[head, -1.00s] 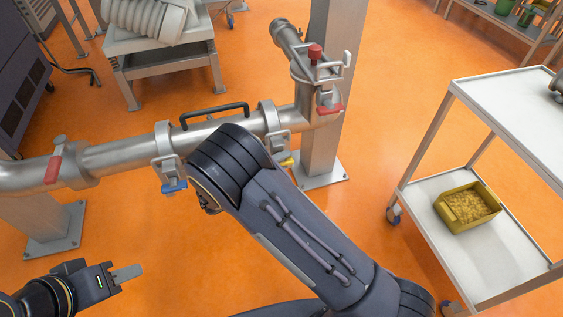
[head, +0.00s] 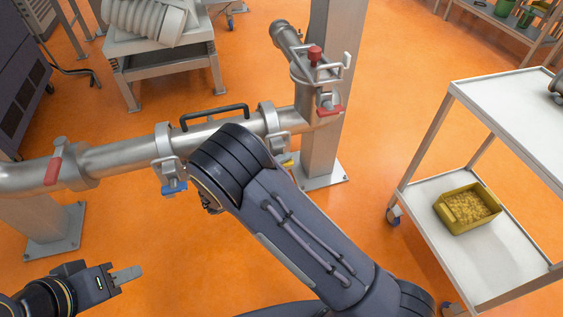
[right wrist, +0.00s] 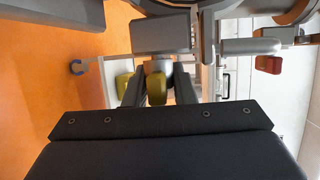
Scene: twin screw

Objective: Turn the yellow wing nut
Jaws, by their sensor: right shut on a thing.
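The yellow wing nut (right wrist: 157,88) is between the two fingers of my right gripper (right wrist: 158,84) in the right wrist view. The gripper is shut on it, below a grey clamp block (right wrist: 160,35). In the head view my right arm hides the right gripper and nearly all of the wing nut; only a small yellow sliver shows beside the arm under the right-hand pipe clamp (head: 270,118). A blue wing nut (head: 174,187) hangs below the left-hand clamp (head: 165,143). My left gripper (head: 127,275) is low at the left, away from the pipe; its finger gap cannot be made out.
A steel pipe (head: 115,158) with a black handle (head: 214,114) and red levers runs across on posts. A white cart (head: 425,225) with a yellow bin (head: 467,209) stands at the right. Orange floor is open between pipe and cart.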

